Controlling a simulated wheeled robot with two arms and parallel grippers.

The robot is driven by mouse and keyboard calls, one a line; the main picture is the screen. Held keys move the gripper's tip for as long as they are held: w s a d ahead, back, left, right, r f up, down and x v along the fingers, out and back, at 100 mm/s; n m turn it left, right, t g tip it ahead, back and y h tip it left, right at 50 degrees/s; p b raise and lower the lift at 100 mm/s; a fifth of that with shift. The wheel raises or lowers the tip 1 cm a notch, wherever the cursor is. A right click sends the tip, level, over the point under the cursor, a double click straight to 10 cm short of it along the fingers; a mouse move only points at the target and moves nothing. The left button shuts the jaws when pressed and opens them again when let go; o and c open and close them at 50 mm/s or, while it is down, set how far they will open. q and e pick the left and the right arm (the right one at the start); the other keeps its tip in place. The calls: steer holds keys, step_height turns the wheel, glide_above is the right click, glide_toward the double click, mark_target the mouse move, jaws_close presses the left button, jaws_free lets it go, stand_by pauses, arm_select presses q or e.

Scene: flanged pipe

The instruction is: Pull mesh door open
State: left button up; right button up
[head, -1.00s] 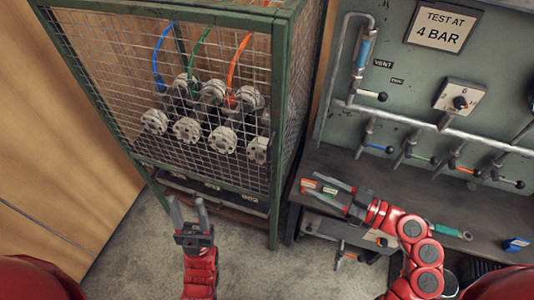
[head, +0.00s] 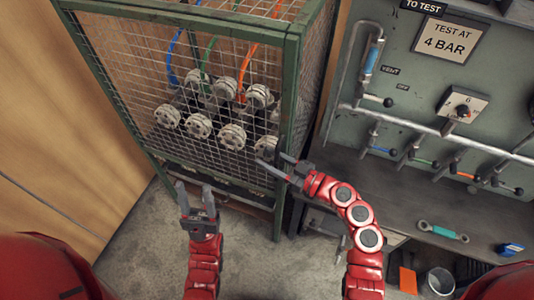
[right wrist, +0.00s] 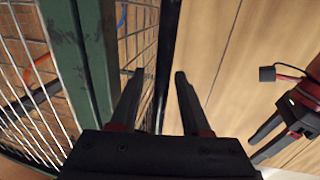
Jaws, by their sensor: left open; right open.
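The mesh door (head: 130,75) is the wire front of a green-framed cage in the head view, and it looks shut. My right gripper (head: 270,160) is open at the lower right of the door, by the green corner post (head: 287,100). I cannot tell whether it touches. In the right wrist view its spread fingers (right wrist: 157,78) are empty, just right of a green post (right wrist: 92,60), with a dark upright bar (right wrist: 168,40) beyond them. My left gripper (head: 194,188) is open and empty, low in front of the door. It also shows in the right wrist view (right wrist: 265,140).
Several flanged pipe parts (head: 198,126) with coloured hoses sit inside the cage. To the right are a test panel (head: 400,100) with levers and a dark bench (head: 390,190). A wooden wall (head: 60,130) stands left. Concrete floor (head: 140,235) is clear in front.

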steer(key=shift+w+a, duration=0.15)
steer(key=shift+a, duration=0.25)
jaws_close()
stand_by(1.2)
